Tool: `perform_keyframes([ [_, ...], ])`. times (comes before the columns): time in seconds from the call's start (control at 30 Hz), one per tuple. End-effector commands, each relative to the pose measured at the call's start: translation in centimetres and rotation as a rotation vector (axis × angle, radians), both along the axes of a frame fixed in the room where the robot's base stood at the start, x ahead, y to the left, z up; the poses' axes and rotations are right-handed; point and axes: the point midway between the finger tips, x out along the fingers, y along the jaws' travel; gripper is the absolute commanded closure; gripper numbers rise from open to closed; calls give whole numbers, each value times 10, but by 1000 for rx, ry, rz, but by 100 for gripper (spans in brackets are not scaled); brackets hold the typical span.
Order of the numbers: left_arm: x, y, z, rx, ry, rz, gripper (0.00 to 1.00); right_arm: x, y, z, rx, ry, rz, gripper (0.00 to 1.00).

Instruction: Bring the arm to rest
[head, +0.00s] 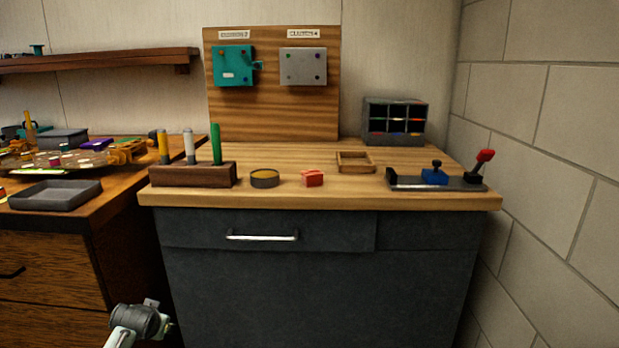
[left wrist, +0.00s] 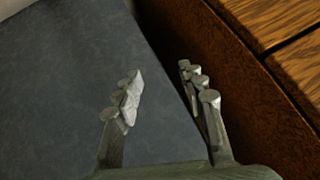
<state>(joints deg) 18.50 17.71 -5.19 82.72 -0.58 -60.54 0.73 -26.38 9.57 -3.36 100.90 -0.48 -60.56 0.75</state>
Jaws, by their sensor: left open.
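My left arm comes in at the bottom left of the head view, with part of it (head: 140,322) low in front of the dark cabinet. In the left wrist view my left gripper (left wrist: 165,95) is open, its two fingers apart with nothing between them. Behind the fingers are the grey cabinet face (left wrist: 60,90) and the dark brown side of the wooden drawer unit (left wrist: 215,70). My right gripper is in neither view.
A wood-topped workbench (head: 330,198) holds a tool rack (head: 195,176), a round tin (head: 264,178), a red block (head: 312,178), a wooden tray (head: 355,163) and a fixture with a red-knobbed lever (head: 440,184). A drawer handle (head: 262,237) sticks out. A brick wall (head: 560,130) stands right.

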Motion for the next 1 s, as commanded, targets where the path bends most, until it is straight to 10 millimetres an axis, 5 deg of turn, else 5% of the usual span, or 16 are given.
perform_keyframes([
  [0.03, -23, -9, -26, -12, 37, -8, 60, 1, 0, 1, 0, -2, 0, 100],
  [0.17, -87, -32, -86, -42, 129, -26, 60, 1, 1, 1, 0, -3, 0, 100],
  [0.3, -173, -58, -145, -82, 238, -38, 60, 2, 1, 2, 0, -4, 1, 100],
  [0.5, -293, -87, -197, -137, 377, -39, 60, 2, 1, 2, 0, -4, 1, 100],
  [0.6, -335, -96, -208, -155, 424, -36, 60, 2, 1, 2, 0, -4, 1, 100],
  [0.77, -368, -103, -215, -169, 460, -33, 60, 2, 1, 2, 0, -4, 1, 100],
  [1.0, -370, -103, -216, -170, 462, -33, 60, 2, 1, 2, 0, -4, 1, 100],
])
